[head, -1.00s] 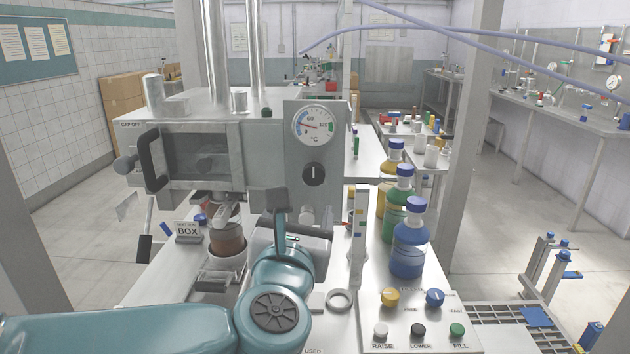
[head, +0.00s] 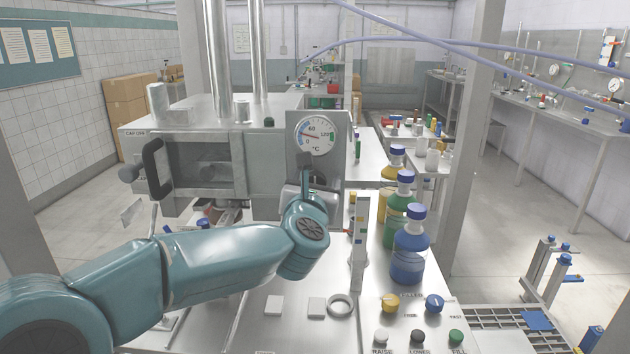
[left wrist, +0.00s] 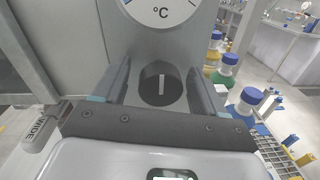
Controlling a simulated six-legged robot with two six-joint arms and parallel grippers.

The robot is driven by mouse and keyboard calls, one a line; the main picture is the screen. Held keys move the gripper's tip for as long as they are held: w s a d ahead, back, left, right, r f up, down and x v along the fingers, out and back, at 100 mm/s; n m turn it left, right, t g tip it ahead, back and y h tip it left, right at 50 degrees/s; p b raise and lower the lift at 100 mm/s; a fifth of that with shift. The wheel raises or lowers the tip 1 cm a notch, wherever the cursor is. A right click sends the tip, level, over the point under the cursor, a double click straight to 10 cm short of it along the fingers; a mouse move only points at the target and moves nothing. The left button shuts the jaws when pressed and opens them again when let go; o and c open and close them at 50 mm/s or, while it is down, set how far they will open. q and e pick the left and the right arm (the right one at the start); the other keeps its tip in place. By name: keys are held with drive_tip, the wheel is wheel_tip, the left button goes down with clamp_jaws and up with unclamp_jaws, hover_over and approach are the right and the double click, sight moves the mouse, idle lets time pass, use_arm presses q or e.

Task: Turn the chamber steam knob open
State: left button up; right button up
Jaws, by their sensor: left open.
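The chamber steam knob (left wrist: 161,84) is a round black knob with a white line that stands about upright in the left wrist view. It sits on the grey panel below the temperature dial (head: 317,134). In the head view my left gripper hides the knob. My left gripper (head: 306,168) is up in front of that panel. In the left wrist view its open fingers (left wrist: 160,80) stand on either side of the knob, with a gap visible on both sides. My right gripper is not in view.
The chamber (head: 195,165) with its black handle is left of the panel. Blue-capped bottles (head: 410,250) stand right of my arm, beside an upright strip (head: 359,240). A control panel with buttons (head: 418,337) is at the front right. A grey ring (head: 341,304) lies on the bench.

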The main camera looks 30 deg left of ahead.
use_arm(q)
drive_tip(key=shift+c, duration=0.3)
drive_tip(key=c, duration=1)
drive_tip(key=m, duration=0.3)
drive_tip(key=shift+m, duration=0.4)
drive_tip(key=m+p, duration=0.1)
drive_tip(key=m, duration=0.3)
drive_tip(key=m+p, duration=0.2)
drive_tip(key=m, duration=0.3)
drive_tip(key=shift+d+m+g+p, duration=0.1)
drive_tip(key=shift+m+g+p, duration=0.2)
drive_tip(key=shift+g+p, duration=0.1)
drive_tip(key=shift+m+y+p, duration=0.3)
drive_tip(key=shift+m+p, duration=0.55)
drive_tip(key=shift+m, duration=1.05)
drive_tip(key=shift+f, duration=0.1)
